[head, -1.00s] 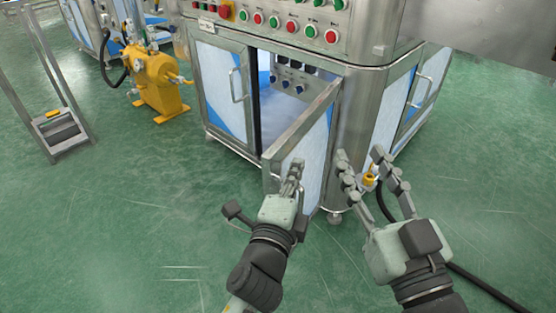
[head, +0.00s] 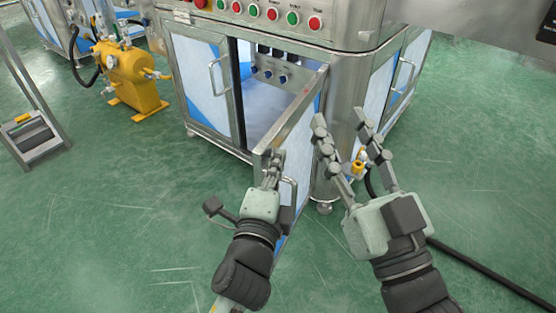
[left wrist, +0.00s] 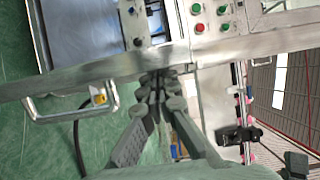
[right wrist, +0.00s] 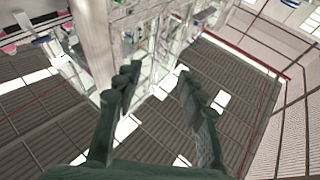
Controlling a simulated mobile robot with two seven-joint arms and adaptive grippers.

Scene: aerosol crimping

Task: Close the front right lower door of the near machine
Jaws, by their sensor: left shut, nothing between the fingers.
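The near machine's lower right door (head: 300,150) stands open, swung out toward me, with its free edge nearest me. Its bar handle (head: 290,190) is partly hidden behind my left gripper; in the left wrist view the handle (left wrist: 70,108) shows left of the fingers. My left gripper (head: 273,160) is shut and empty, its fingertips close to the door's free edge; whether they touch is unclear. It also shows in the left wrist view (left wrist: 157,85). My right gripper (head: 342,122) is open and empty, right of the door by the machine's corner; its fingers stand apart in the right wrist view (right wrist: 158,76).
The machine's left lower door (head: 205,85) is closed. The open compartment (head: 268,105) shows dark knobs inside. A yellow tank (head: 130,80) and a metal stand (head: 32,135) are at the left. A black hose (head: 480,270) runs along the floor at right. Green floor in front is clear.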

